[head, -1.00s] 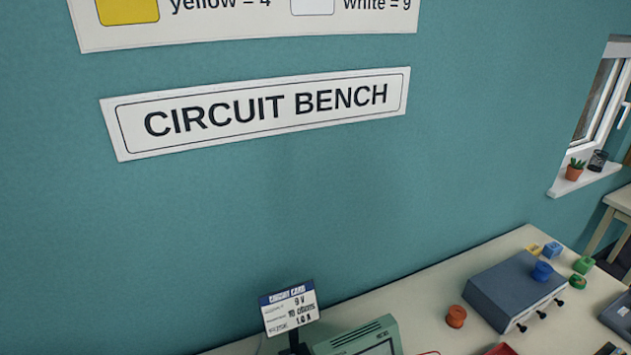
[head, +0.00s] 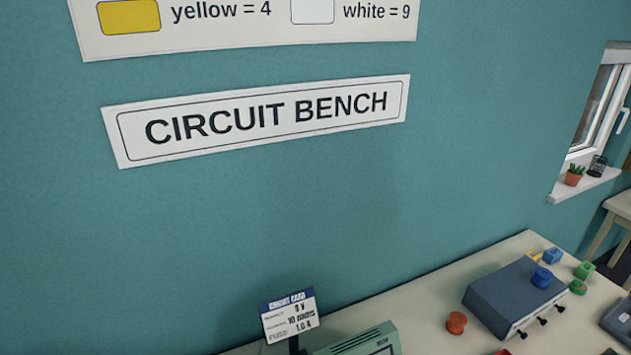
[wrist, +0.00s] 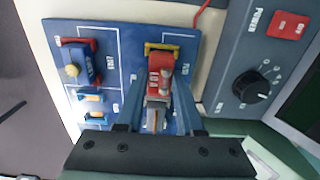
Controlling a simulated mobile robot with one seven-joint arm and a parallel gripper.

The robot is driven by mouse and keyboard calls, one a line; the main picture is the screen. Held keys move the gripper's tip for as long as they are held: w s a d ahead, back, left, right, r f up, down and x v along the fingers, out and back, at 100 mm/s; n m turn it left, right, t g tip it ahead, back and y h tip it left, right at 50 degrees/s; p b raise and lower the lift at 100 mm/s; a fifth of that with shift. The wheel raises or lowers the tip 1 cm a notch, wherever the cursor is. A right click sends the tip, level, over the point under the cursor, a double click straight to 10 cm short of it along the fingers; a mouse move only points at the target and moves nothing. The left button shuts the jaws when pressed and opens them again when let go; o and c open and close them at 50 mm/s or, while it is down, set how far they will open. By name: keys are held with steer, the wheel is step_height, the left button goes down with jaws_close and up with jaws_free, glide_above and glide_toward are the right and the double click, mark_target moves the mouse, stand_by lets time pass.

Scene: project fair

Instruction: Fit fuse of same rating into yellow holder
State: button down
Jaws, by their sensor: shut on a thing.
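In the wrist view my gripper (wrist: 161,88) is shut on a red fuse (wrist: 160,67) with pale lettering that is too blurred to read surely. The fuse's far end overlaps the yellow holder (wrist: 150,48) on the blue board (wrist: 120,50). I cannot tell whether the fuse is seated in it or just above it. The circuit card (head: 289,317) in the head view reads 9 V, 10 ohms and 1.0 A. My gripper is not in the head view.
A grey panel with a black dial (wrist: 250,89) and red switch (wrist: 288,25) stands at right. In the head view, a blue-grey box (head: 510,294) and coloured spools, including an orange one (head: 456,322), occupy the bench.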

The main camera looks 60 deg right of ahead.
steer(key=shift+f+b, duration=0.4)
steer(key=shift+f, duration=0.25)
stand_by(0.3)
jaws_free()
stand_by(0.4)
steer(key=shift+r+p, duration=4)
steer(key=shift+p, duration=0.15)
